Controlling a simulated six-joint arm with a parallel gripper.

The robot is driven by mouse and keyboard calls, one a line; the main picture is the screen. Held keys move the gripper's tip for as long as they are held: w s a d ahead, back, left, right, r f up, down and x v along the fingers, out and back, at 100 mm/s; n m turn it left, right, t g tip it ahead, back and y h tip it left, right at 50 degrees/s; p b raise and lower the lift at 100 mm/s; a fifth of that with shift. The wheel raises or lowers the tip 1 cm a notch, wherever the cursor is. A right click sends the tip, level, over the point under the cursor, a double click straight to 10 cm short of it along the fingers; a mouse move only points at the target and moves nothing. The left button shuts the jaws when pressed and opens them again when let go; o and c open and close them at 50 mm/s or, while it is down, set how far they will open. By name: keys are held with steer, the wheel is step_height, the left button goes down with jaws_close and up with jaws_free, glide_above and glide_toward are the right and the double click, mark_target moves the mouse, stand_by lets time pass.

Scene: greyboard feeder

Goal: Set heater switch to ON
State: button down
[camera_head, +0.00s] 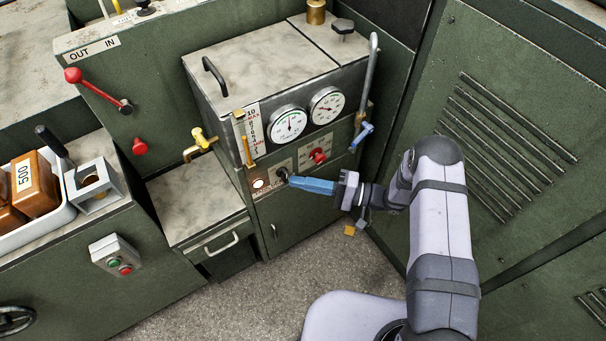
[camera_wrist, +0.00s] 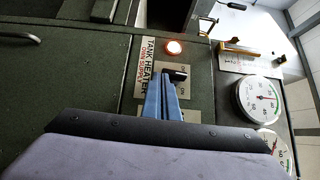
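The heater switch (camera_head: 282,174) is a small black knob on a pale plate low on the grey machine front. In the wrist view the black knob (camera_wrist: 176,74) stands just beyond my fingertips, beside a "TANK HEATER" label (camera_wrist: 147,78). A round lamp (camera_wrist: 173,47) next to the label glows; the lit lamp also shows in the head view (camera_head: 258,183). My gripper (camera_head: 292,181) has blue fingers lying close together, with their tips (camera_wrist: 161,80) at the knob. Nothing shows clearly between them. I cannot tell whether they touch the knob, and the plate's position marks are partly hidden.
A red knob (camera_head: 318,155) is to the right of the switch, with two dials (camera_head: 289,123) above. A blue-handled valve (camera_head: 362,134) on a pipe is close above my wrist. A brass tap (camera_head: 199,139) is at the left.

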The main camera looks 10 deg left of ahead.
steer(key=shift+s+a+f, duration=0.1)
steer(key=shift+f, duration=0.05)
steer(key=shift+s+a+f, duration=0.1)
steer(key=shift+f, duration=0.05)
steer(key=shift+f+b, duration=0.1)
steer(key=shift+b, duration=0.25)
steer(key=d+f+b, duration=0.5)
steer(key=d+f, duration=0.2)
steer(key=d, duration=0.3)
steer(key=shift+w+d+f, duration=0.25)
steer(key=shift+d+f, duration=0.05)
stand_by(0.4)
